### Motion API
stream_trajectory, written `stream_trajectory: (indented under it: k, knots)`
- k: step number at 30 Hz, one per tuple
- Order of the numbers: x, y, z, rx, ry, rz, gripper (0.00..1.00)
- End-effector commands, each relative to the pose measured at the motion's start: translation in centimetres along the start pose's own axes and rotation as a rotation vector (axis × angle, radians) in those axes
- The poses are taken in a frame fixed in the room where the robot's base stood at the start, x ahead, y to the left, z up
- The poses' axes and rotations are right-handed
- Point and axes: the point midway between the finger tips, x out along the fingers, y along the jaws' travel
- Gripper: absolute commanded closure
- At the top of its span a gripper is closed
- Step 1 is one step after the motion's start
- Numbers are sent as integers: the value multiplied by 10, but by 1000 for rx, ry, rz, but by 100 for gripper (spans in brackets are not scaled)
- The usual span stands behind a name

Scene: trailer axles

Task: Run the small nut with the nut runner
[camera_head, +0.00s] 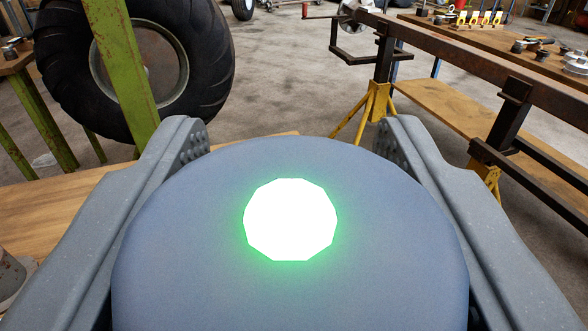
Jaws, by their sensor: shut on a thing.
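My gripper (292,138) shows from behind, with its two grey fingers at the left and right and their studded pads facing inward. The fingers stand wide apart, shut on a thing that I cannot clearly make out. A large round blue-grey body (190,235) with a bright white, green-edged light (290,220) fills the space between the fingers. I cannot tell whether this body is part of my gripper or a tool. I cannot make out the nut runner or the small nut.
A big black tyre (205,75) stands at the upper left behind a green post (125,70). A rusty steel beam (470,50) on a yellow stand (375,105) crosses the right. A wooden bench (480,32) with small parts lies behind it. Concrete floor (280,75) shows between.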

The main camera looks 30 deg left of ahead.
Motion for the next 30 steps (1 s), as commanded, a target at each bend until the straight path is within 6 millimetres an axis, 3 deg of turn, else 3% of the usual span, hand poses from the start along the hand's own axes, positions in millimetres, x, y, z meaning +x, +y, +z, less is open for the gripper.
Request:
stream_trajectory:
  k: [30]
  knots:
    - [0,0,-43,0,5,0,100]
